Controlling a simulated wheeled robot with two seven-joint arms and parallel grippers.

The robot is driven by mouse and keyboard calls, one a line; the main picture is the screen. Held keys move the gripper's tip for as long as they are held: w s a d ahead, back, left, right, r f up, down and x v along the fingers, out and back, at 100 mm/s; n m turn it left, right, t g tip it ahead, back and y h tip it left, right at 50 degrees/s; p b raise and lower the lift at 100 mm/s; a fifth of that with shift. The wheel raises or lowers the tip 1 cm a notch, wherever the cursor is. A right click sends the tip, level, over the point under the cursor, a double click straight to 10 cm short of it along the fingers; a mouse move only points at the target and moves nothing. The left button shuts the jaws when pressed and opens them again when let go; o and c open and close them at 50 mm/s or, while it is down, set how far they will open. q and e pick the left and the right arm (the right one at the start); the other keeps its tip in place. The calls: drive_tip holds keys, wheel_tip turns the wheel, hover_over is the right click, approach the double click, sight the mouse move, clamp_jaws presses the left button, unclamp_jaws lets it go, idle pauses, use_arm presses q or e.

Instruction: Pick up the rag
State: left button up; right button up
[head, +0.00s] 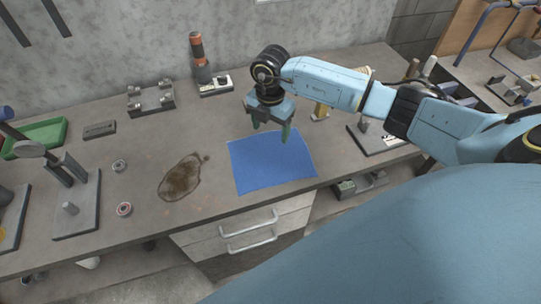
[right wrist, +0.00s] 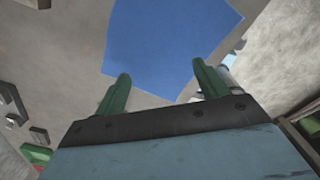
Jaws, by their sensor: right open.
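The rag is a flat blue square (head: 270,168) lying on the grey workbench near its front edge. My right gripper (head: 271,137) is above the far part of the rag, pointing down, its green fingers apart and empty. In the right wrist view the rag (right wrist: 175,40) lies beyond the two spread fingertips (right wrist: 161,74), with nothing between them. The height of the fingers over the rag is hard to tell. My left gripper does not show.
A brown stain (head: 181,178) is on the bench (head: 225,118) left of the rag, with two small rings nearby. A green tray (head: 38,138) and metal fixtures stand at the left. An orange-black tool (head: 199,60) stands at the back. Drawers (head: 247,230) are below the front edge.

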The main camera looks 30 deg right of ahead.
sight(271, 157)
wheel_tip(271, 157, down, 10)
drive_tip(key=b, duration=0.8)
drive_tip(key=shift+c, duration=0.3)
drive_tip(key=shift+s, duration=0.1)
clamp_jaws()
idle(0.4)
wheel_tip(271, 157, up, 12)
drive_tip(key=p, duration=1)
drive_tip(key=shift+r, duration=0.1)
